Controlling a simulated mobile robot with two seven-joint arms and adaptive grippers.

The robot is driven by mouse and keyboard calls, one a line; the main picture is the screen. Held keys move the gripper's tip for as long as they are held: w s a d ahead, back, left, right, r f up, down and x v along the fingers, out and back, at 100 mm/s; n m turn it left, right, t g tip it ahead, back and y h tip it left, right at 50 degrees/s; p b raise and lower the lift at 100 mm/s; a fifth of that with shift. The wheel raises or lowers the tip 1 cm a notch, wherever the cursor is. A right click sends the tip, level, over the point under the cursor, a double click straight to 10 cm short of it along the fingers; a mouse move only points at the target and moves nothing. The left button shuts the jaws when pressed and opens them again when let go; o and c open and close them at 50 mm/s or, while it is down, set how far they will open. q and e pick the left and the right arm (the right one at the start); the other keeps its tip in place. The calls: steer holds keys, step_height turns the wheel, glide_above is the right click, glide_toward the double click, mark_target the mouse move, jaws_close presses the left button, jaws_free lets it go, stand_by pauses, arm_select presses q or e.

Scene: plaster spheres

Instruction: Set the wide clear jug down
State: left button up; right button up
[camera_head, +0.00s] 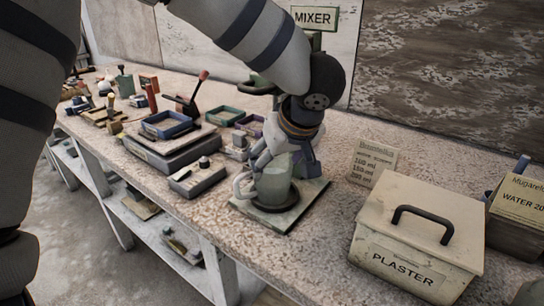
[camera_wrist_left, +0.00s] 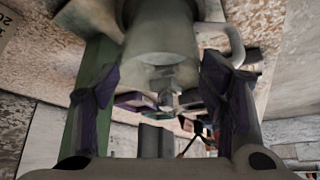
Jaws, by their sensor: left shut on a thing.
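The wide clear jug (camera_head: 274,188), greenish with a pale handle on its left, is upright at the mixer. It is over the dark round plate on the mixer's flat base (camera_head: 305,203); I cannot tell whether its bottom touches the plate. My left gripper (camera_head: 277,152) reaches down from above and is shut on the jug, hiding its upper part. In the left wrist view the jug (camera_wrist_left: 161,42) and its handle show between the two fingers of the gripper (camera_wrist_left: 160,92). My right gripper is not in view.
A plaster box (camera_head: 418,235) with a black handle stands to the right, with a small sign (camera_head: 373,163) behind it. A scale (camera_head: 197,177) and blue tray (camera_head: 166,125) stand left. Bare bench lies between mixer and plaster box.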

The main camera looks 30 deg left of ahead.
arm_select(q)
steer(key=shift+s+d, duration=0.15)
steer(key=shift+d, duration=0.25)
steer(key=o, duration=1.9)
steer(key=shift+a+f, duration=0.1)
steer(key=shift+a, duration=0.05)
steer(key=v, duration=1.2)
